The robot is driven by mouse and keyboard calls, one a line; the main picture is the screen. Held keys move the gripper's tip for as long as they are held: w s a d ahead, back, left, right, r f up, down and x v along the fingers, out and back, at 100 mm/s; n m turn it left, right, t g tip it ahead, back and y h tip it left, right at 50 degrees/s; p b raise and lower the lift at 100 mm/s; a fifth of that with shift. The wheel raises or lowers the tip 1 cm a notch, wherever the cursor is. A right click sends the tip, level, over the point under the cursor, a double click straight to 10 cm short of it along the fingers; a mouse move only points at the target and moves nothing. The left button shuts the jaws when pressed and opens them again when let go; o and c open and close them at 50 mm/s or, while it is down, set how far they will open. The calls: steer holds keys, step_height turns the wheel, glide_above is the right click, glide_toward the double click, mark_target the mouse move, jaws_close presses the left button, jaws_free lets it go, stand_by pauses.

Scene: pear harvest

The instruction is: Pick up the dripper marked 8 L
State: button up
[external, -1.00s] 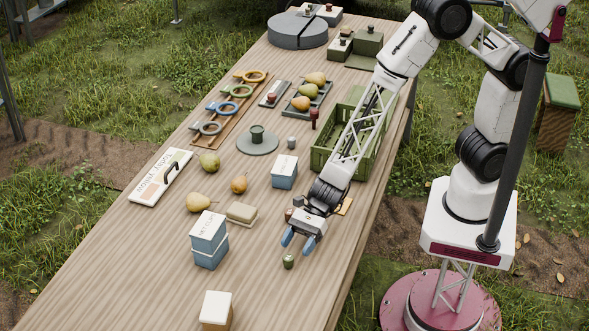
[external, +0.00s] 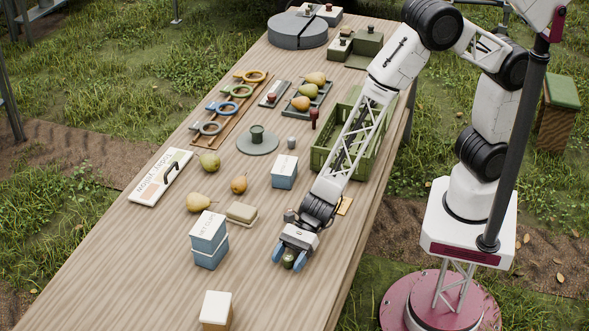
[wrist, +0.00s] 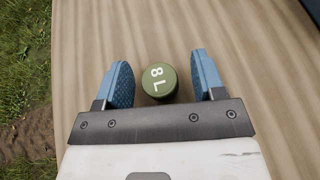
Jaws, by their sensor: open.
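The dripper marked 8 L (wrist: 159,82) is a small green cylinder standing upright on the table, with white "8 L" on its top in the wrist view. My gripper (wrist: 160,83) is open around it, with one blue finger on each side and a gap between each finger and the dripper. In the external view the dripper (external: 289,260) shows between the blue fingertips of my gripper (external: 288,258), low over the table.
Stacked blue boxes (external: 210,240) stand left of my gripper, and a white-topped box (external: 216,308) stands nearer the front. A small grey item (external: 290,215) and a yellow piece (external: 344,206) lie close by my wrist. A green crate (external: 322,158) stands behind. Bare wood surrounds the dripper.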

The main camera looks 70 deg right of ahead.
mark_target(290, 255)
stand_by(0.4)
steer(key=c, duration=1)
steer(key=shift+r, duration=0.15)
steer(key=shift+r, duration=0.9)
steer(key=shift+s+d+r, duration=0.1)
steer(key=shift+d+r, duration=0.05)
steer(key=shift+r, duration=0.25)
steer(key=shift+s+d+r, duration=0.1)
steer(key=shift+r, duration=0.3)
steer(key=s+d, duration=0.3)
steer(key=s+d+r, duration=0.1)
steer(key=s+d, duration=0.6)
steer(key=d, duration=0.1)
steer(key=shift+s+r, duration=0.2)
steer(key=shift+s, duration=0.1)
